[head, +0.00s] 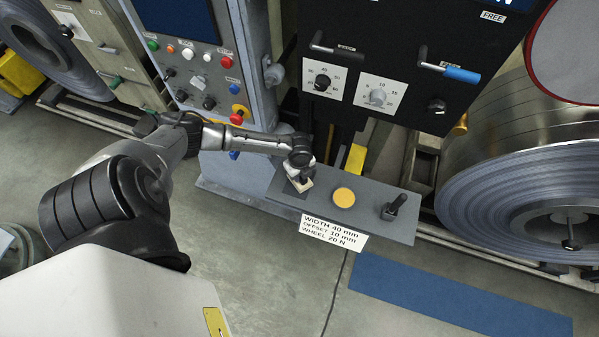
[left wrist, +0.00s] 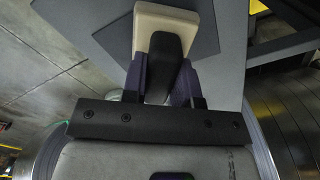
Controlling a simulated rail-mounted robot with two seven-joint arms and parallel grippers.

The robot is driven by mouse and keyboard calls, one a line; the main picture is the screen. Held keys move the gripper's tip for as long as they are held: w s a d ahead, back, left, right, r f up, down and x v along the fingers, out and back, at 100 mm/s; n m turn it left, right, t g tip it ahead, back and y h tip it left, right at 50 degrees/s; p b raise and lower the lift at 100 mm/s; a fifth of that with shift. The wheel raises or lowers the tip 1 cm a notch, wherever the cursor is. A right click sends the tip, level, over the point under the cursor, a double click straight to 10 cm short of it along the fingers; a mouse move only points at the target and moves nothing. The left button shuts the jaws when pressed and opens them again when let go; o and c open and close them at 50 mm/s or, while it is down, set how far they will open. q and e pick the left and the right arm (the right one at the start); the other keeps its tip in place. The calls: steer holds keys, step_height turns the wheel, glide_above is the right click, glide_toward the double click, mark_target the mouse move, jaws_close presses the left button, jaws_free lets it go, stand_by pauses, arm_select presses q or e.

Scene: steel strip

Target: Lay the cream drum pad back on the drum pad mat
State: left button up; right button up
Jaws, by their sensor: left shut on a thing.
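The cream drum pad (head: 293,184) is a small pale block at the left end of the grey shelf. My left gripper (head: 299,172) is shut on it from above. In the left wrist view, the pad (left wrist: 147,32) sticks out beyond the fingers (left wrist: 166,75), which hide part of it. The dark drum pad mat (head: 279,187) lies flat on the shelf under the pad; it also shows in the left wrist view (left wrist: 113,38). I cannot tell whether the pad touches the mat or is slightly above it. My right gripper is not in view.
A yellow disc (head: 344,197) and a black-handled tool (head: 395,206) are on the shelf (head: 373,214) to the right. A white label (head: 333,233) is on its front edge. The control panel (head: 385,80) stands behind it. A large steel coil (head: 520,185) is at right.

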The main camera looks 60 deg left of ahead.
arm_select(q)
steer(key=shift+f, duration=0.1)
steer(key=o, duration=1)
steer(key=shift+o, duration=0.2)
steer(key=shift+r, duration=0.35)
step_height(320, 180, up, 13)
steer(key=p, duration=0.1)
steer(key=shift+p, duration=0.3)
